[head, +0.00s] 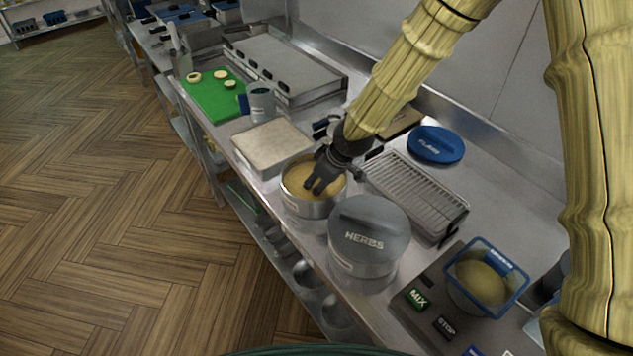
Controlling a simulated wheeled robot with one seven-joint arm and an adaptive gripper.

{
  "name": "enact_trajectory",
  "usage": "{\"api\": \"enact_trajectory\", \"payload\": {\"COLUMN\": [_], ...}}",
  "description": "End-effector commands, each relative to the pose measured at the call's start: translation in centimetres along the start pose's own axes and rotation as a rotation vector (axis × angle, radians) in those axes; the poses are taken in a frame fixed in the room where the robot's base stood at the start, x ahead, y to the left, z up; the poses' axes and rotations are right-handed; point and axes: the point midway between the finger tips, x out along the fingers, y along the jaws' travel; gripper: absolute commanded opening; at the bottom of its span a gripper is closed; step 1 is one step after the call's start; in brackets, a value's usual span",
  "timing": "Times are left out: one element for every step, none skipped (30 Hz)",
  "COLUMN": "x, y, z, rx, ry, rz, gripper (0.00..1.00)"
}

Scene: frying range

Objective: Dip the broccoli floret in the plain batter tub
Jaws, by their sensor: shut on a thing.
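An open round metal tub (308,209) of smooth tan batter (297,180) stands on the counter, left of the lidded tub. No label shows on the open tub, so I cannot read that it is the plain one. My gripper (317,188) points down into this tub, its dark fingertips at or just in the batter. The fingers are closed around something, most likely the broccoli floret. The floret itself cannot be seen; the fingers or the batter hide it.
A grey-lidded tub marked HERBS (367,238) stands close in front. A wire rack (415,189) and a blue lid (436,144) lie to the right. A pale-filled tray (271,145) and a green board (212,95) with cut pieces lie behind. A blue-rimmed container (487,277) stands near MIX and STOP buttons.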

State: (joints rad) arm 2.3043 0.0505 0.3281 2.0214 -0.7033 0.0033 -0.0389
Motion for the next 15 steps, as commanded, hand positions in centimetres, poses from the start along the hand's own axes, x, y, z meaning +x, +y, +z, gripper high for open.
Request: {"api": "enact_trajectory", "payload": {"x": [0.03,0.05,0.08,0.11,0.14,0.19,0.22,0.26,0.30,0.34,0.36,0.38,0.37,0.34,0.29], "y": [-0.05,-0.08,-0.15,-0.21,-0.28,-0.37,-0.45,-0.53,-0.62,-0.68,-0.73,-0.76,-0.76,-0.74,-0.68], "z": [-0.03,-0.07,-0.15,-0.22,-0.30,-0.42,-0.51,-0.60,-0.71,-0.77,-0.82,-0.86,-0.87,-0.85,-0.79], "rx": [0.000,-0.001,-0.001,-0.001,-0.001,-0.002,-0.002,-0.001,-0.001,-0.001,0.000,0.000,0.000,0.001,0.001], "ry": [0.000,0.000,0.000,0.000,0.000,0.000,0.000,0.000,0.000,0.000,0.001,0.000,0.001,0.000,0.000], "rz": [0.000,0.000,0.000,0.000,0.000,0.000,0.000,0.000,0.000,0.000,0.000,0.000,0.000,0.000,0.000], "gripper": [0.29,0.29,0.29,0.29,0.29,0.29,0.29,0.29,0.29,0.29,0.29,0.29,0.29,0.29,0.29]}}
